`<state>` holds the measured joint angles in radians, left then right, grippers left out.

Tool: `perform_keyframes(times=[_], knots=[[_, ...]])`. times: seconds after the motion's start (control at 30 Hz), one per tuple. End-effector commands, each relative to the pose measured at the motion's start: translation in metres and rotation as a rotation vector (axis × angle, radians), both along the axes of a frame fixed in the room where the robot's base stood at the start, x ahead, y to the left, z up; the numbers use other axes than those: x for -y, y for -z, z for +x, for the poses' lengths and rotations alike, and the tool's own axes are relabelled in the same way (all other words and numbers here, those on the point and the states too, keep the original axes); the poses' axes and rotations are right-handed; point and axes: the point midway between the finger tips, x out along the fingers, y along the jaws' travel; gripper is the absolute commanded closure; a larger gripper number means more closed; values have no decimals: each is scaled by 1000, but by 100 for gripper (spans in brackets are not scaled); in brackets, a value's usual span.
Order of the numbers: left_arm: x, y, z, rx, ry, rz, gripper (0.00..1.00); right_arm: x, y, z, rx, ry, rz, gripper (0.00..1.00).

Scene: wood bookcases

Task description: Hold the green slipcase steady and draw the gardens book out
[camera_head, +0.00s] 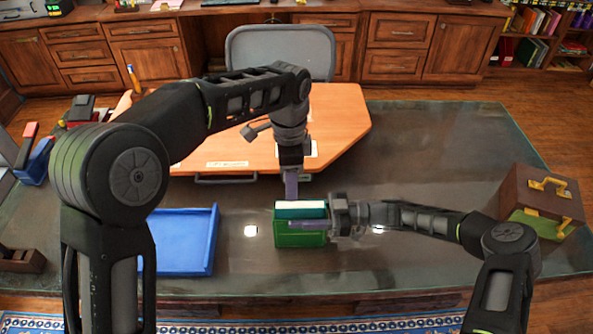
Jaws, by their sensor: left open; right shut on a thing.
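The green slipcase (300,240) stands on the dark desk in the middle of the view. A book with white page edges and a teal cover, the gardens book (300,206), sits in it with its top showing; I cannot read a title. My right gripper (300,223) comes in from the right and is shut on the slipcase, its finger across the near face. My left gripper (291,186) is open and empty, pointing down just above and behind the book's top. Its far finger is hard to see.
A blue tray (185,262) lies left of the slipcase, partly behind my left arm. A brown case with yellow handles (540,203) stands at the right. An orange-brown board (335,125) lies behind my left gripper. The desk right of the board is clear.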

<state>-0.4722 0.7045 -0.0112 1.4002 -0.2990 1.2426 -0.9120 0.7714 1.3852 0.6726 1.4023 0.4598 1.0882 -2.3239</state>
Motion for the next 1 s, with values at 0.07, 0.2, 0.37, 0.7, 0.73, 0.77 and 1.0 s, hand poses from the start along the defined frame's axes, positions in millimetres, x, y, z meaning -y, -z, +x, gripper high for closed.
perform_keyframes(times=[0.07,0.2,0.37,0.7,0.73,0.77,1.0], knots=[[10,-12,3,23,43,3,49,0,0,-1,-2,-1,0,100],[14,-20,5,35,68,6,49,0,0,-1,-2,-2,0,100],[14,-20,5,35,68,5,49,0,0,-1,-2,-2,0,100],[14,-8,5,33,65,6,49,0,0,-1,-2,-2,0,100],[14,-4,5,32,65,7,49,0,0,-1,-2,-2,0,100],[14,-1,5,32,66,7,49,0,0,-1,-2,-2,0,100],[13,40,4,31,65,8,49,-1,0,-1,-2,-2,0,100]])
